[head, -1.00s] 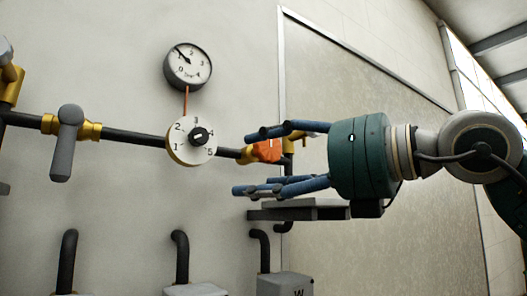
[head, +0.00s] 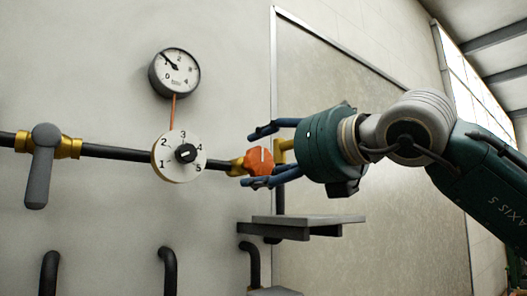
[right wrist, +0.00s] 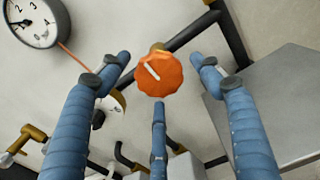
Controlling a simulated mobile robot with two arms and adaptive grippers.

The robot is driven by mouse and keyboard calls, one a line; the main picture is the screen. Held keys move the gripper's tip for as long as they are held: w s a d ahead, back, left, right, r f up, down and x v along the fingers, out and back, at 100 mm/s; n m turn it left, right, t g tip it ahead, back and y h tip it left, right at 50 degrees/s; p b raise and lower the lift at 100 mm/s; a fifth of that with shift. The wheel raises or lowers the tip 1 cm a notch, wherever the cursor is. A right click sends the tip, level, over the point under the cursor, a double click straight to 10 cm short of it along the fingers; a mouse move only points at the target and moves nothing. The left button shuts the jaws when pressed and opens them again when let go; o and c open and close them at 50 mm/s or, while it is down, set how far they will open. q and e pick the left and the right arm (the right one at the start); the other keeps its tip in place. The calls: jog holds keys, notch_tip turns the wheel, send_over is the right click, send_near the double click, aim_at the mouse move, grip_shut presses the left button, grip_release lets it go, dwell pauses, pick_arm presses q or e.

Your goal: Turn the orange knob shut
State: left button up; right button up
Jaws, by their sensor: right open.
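The orange knob (head: 261,161) sits on a brass valve body on the black wall pipe, right of the numbered dial. It has a scalloped rim and a white line on its face, which is near upright in the head view. My right gripper (head: 262,157) is open, with blue fingers above and below the knob. In the right wrist view the knob (right wrist: 158,74) shows just beyond and between the open fingers (right wrist: 158,82). I see no clear contact. My left gripper is in neither view.
A numbered white dial (head: 180,156) with a black centre knob is left of the orange knob. A pressure gauge (head: 175,72) hangs above it. A grey lever handle (head: 41,166) is further left. A grey shelf (head: 300,226) juts out below my right gripper.

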jog(key=shift+w+a, duration=0.2)
jog(key=shift+w, duration=0.1)
jog(key=c, duration=1.1)
jog(key=shift+f+b, duration=0.25)
jog(key=shift+b, duration=0.2)
jog(key=shift+c, duration=0.2)
jog(key=m+b, duration=0.1)
jog(key=b, duration=0.1)
jog(key=m+b, duration=0.1)
jog(key=b, duration=0.1)
jog(key=shift+a+f+m, duration=0.1)
jog(key=shift+f+m, duration=0.1)
jog(key=shift+m, duration=0.2)
jog(key=shift+m+b, duration=0.95)
jog(key=shift+m, duration=0.15)
jog(key=shift+r+m+b, duration=0.15)
jog(key=shift+m+b, duration=0.55)
jog(key=shift+m, duration=0.3)
